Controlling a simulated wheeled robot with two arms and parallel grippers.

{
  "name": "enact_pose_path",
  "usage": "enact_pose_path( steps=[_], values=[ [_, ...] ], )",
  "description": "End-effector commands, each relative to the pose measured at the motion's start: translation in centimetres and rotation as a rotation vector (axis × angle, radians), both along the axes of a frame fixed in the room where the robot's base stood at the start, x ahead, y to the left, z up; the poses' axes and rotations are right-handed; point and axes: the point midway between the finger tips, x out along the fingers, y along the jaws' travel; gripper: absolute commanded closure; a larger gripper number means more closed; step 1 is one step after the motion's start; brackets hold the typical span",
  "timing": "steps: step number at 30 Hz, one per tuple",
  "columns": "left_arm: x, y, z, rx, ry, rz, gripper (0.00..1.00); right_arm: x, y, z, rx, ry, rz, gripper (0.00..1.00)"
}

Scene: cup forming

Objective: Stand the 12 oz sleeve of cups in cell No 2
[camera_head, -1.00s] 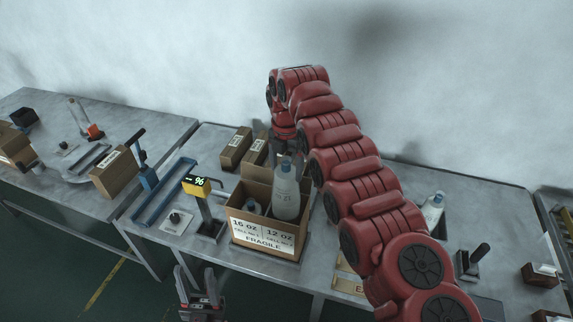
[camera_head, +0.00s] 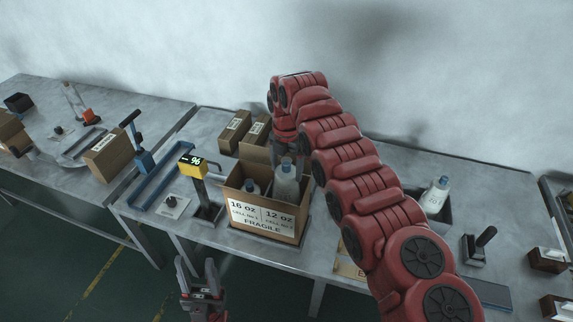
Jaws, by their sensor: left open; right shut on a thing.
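An open cardboard box (camera_head: 235,231) stands on the table. Its front label reads 16 OZ, cell No 1, on the left and 12 OZ, cell No 2, on the right, with FRAGILE below. A whitish sleeve of cups (camera_head: 286,183) stands roughly upright in the right-hand cell, its lower part hidden by the front wall. My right gripper (camera_head: 294,152) is shut on its upper part from behind, partly hidden. Another sleeve (camera_head: 251,187) sits low in the left-hand cell. My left gripper (camera_head: 197,276) is open and empty, in front of the table.
A yellow display reading 96 (camera_head: 191,166) stands left of the box. Closed cartons (camera_head: 235,131) lie behind it. Another sleeve (camera_head: 437,196) leans in a dark tray at right. My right arm crosses over the table's right half.

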Motion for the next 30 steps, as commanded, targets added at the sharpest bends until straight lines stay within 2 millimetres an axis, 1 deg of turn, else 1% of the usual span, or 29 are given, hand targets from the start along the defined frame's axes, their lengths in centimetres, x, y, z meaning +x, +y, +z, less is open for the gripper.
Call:
enact_pose_path(
  steps=[1,17,30],
  values=[
    [0.0,0.0,-0.5,0.000,0.000,0.000,0.50,0.0,0.0,-0.7,0.000,0.000,0.000,1.00],
    [0.0,0.0,-3.4,0.000,0.000,0.000,0.50,-0.1,0.0,-5.5,-0.001,0.004,0.000,1.00],
    [0.0,0.0,-6.3,0.000,0.000,0.000,0.50,-0.1,0.0,-9.4,-0.001,0.003,0.000,1.00]
  ],
)
